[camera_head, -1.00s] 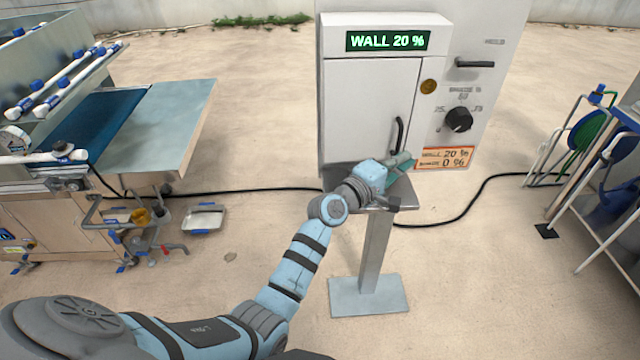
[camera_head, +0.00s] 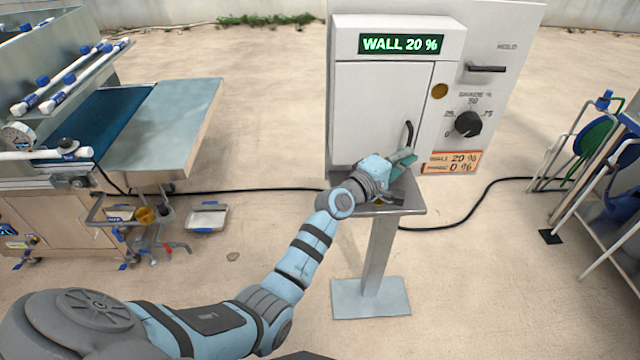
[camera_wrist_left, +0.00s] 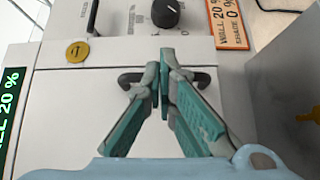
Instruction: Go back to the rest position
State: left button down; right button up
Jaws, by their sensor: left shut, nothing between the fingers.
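My left gripper (camera_head: 405,160) is in front of the white control cabinet's door (camera_head: 375,110), just below the black door handle (camera_head: 408,132). In the left wrist view its teal fingers (camera_wrist_left: 163,72) are shut with their tips together and nothing between them. There the dark handle (camera_wrist_left: 203,77) shows on both sides of the fingers, partly hidden by them; I cannot tell whether they touch it. The door looks closed. My left arm reaches forward from the lower left. My right gripper is not in view.
The cabinet's green display (camera_head: 401,44) reads WALL 20 %. A black knob (camera_head: 468,124) and an orange label (camera_head: 452,162) are on its right. A steel stand (camera_head: 378,255) is below. A seeding bench (camera_head: 165,125) stands left, a rack with hoses (camera_head: 600,150) right. Open floor lies between.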

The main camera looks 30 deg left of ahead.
pick_arm(q)
jog(key=v, duration=1.2)
jog(key=s+a+f+m+g+y, duration=0.1)
jog(key=a+f+m+g+y, duration=0.2)
jog(key=f, duration=0.8)
jog(key=s+a+f+m+g+y, duration=0.1)
jog(key=a+f+m, duration=0.3)
jog(key=f, duration=0.8)
jog(key=s+a+f+m+g+y, duration=0.1)
jog(key=s+f+m+g, duration=0.1)
jog(key=s+f, duration=0.4)
jog(key=s+f+m+g+y, duration=0.1)
jog(key=s+f+m+g, duration=0.1)
jog(key=s+f, duration=0.5)
jog(key=s+f+m+g, duration=0.1)
jog(key=s+f, duration=0.4)
jog(key=s, duration=0.6)
jog(key=s+f+m+g, duration=0.1)
jog(key=s+f+g, duration=0.3)
jog(key=s, duration=0.7)
jog(key=s+f+m+g, duration=0.1)
jog(key=s+f+g, duration=0.2)
jog(key=s+f, duration=0.5)
jog(key=s, duration=0.3)
jog(key=shift+s+a+f+m+b, duration=0.2)
jog(key=shift+m+b, duration=0.1)
jog(key=shift+m, duration=0.1)
